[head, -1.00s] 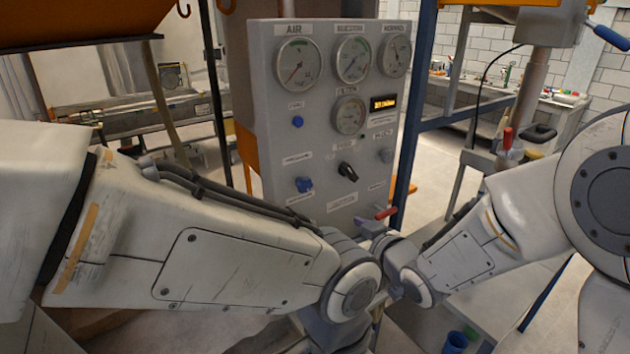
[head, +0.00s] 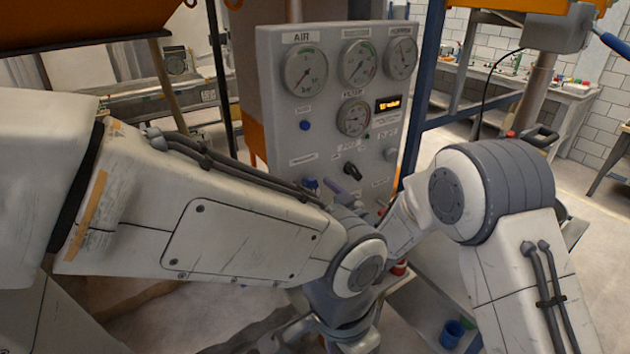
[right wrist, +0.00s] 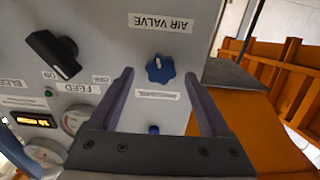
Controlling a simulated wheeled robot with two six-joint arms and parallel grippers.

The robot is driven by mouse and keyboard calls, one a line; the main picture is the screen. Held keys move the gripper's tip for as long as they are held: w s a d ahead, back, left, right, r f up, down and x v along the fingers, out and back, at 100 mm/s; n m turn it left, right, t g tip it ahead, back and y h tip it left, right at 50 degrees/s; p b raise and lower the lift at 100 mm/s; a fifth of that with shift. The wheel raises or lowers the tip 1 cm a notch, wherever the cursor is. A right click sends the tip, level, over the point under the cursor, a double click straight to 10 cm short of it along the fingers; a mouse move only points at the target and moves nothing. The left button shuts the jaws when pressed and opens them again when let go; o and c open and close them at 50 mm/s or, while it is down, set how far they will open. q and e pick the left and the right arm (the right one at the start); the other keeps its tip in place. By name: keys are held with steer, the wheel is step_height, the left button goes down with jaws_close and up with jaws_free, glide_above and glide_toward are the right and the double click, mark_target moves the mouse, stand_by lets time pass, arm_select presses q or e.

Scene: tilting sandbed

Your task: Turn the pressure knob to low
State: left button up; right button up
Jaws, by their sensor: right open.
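The blue lobed knob (right wrist: 160,68), on the grey panel (right wrist: 100,22), has a label that appears to read pressure, upside down in the right wrist view. It also shows in the head view (head: 309,183), low on the panel's left side. My right gripper (right wrist: 160,76) is open, its two dark fingers pointing at the panel on either side of the knob, with gaps showing. Whether the fingertips reach the knob's depth is unclear. In the head view my right gripper (head: 333,187) is partly hidden by my arms. My left gripper is not visible.
Gauges (head: 305,70) and a lit display (head: 388,104) fill the panel's upper part. An orange structure (right wrist: 255,110) stands past the panel's edge.

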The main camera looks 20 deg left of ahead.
steer(key=shift+w+a, duration=0.3)
steer(key=shift+a, duration=0.1)
